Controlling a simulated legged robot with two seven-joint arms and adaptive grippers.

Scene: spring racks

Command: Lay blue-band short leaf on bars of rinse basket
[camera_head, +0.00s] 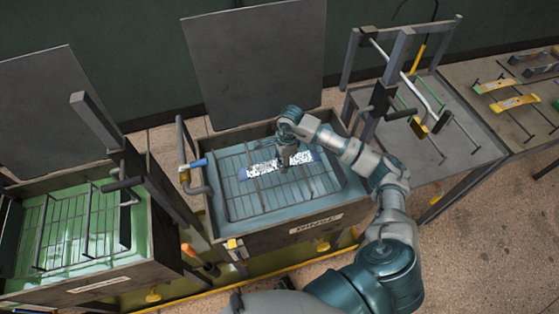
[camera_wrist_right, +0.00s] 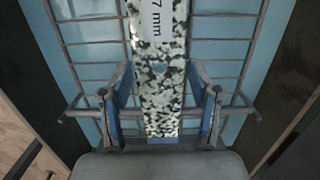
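The speckled black-and-white leaf (camera_head: 265,168) lies over the wire bars of the rinse basket (camera_head: 240,205), with blue at its ends in the head view. In the right wrist view the leaf (camera_wrist_right: 162,95) runs lengthwise away from me, its printed label ending in "7 mm" and a blue strip at its near end. My right gripper (camera_head: 284,158) is down over the leaf's middle. In the wrist view its fingers (camera_wrist_right: 161,88) stand on either side of the leaf, with narrow gaps, so it looks open. My left gripper is out of view.
The basket sits in the blue rinse tank (camera_head: 318,222). A green-liquid tank (camera_head: 75,285) with a wire basket stands left, past a dark post (camera_head: 150,190). A rack with handles (camera_head: 400,85) and a table with yellow leaves (camera_head: 515,103) stand right.

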